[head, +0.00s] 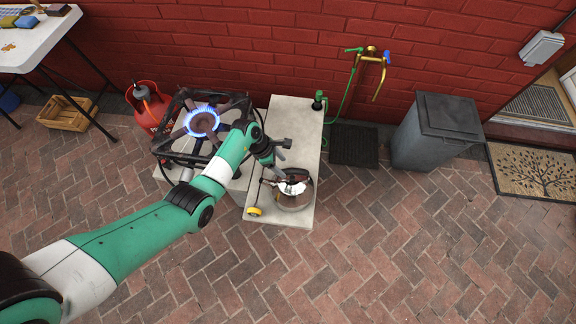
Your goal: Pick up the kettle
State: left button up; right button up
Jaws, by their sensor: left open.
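A shiny metal kettle (294,190) stands near the front end of the pale slab counter in the head view. My left gripper (281,163) is over the kettle's back left side, with its jaws open. The gripper covers part of the kettle's top, and I cannot tell whether a finger touches it. My right gripper is out of view.
A gas burner with a blue flame (202,120) stands left of the counter (297,112), behind my left arm. A small yellow round thing (254,212) is at the counter's front left. A grey bin (436,130) and brass tap (374,57) are to the right. Brick paving in front is clear.

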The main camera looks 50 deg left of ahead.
aim_at(287, 170)
pick_arm(q)
jog(key=shift+w+d+f, duration=0.2)
jog(key=shift+f, duration=0.35)
jog(key=b+x, duration=0.5)
jog(key=shift+f, duration=0.25)
jog(key=shift+r, duration=0.15)
grip_shut()
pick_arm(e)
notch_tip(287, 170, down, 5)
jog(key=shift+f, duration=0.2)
pick_arm(q)
jog(key=shift+r, duration=0.15)
